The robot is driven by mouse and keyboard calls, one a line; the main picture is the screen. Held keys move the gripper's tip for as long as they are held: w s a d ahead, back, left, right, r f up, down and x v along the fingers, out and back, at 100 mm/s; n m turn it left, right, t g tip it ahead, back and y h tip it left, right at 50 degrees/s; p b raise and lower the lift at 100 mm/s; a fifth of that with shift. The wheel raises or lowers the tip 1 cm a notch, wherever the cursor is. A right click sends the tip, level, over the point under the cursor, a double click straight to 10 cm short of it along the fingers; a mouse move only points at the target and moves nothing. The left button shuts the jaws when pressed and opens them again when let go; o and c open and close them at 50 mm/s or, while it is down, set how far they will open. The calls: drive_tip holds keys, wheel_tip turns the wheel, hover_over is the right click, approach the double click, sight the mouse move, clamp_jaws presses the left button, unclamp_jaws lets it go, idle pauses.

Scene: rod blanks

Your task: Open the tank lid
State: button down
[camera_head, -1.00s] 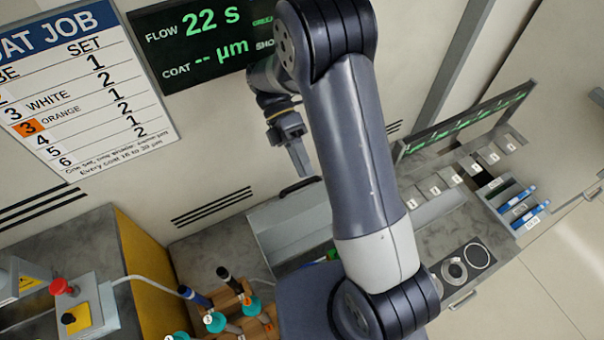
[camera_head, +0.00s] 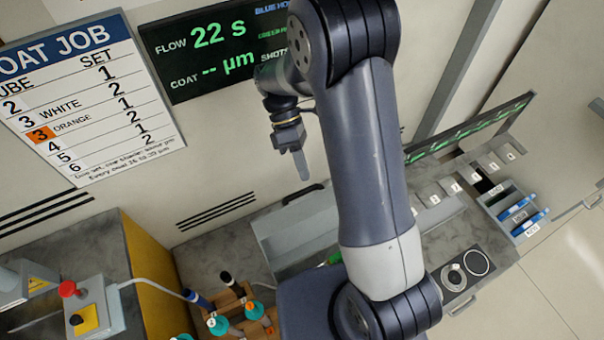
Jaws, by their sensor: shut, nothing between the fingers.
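My gripper (camera_head: 301,165) hangs from my arm in the upper middle of the camera_head view, pointing down, its fingers together and empty. It is in front of the wall, above a dark handle (camera_head: 303,193) in the picture, with a small gap between them. The handle is at the back edge of a grey metal box (camera_head: 285,228) on the counter, which looks like the tank. My arm hides the right part of this box, and I cannot tell exactly where its lid begins.
A wooden rack (camera_head: 240,310) with teal-collared pieces stands at the lower left, near a red-button control box (camera_head: 90,308). A yellow-sided cabinet (camera_head: 155,275) stands beside it. Blue-marked items (camera_head: 520,208) lie in a tray at right. A job board (camera_head: 85,95) and a display (camera_head: 215,45) hang behind.

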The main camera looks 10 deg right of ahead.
drive_tip(key=w+a+m+t+y+p, duration=0.15)
drive_tip(key=w+m+t+p, duration=0.45)
drive_tip(key=m, duration=0.6)
wheel_tip(320, 180, down, 10)
drive_tip(key=s+b, duration=0.1)
drive_tip(key=b, duration=0.8)
drive_tip(key=shift+t+y, duration=0.3)
drive_tip(key=shift+y, duration=0.05)
drive_tip(key=s, duration=0.1)
drive_tip(key=s+d+r+p, duration=0.1)
drive_tip(key=s+r+p, duration=0.1)
drive_tip(key=shift+s+d, duration=0.25)
drive_tip(key=shift+d, duration=0.05)
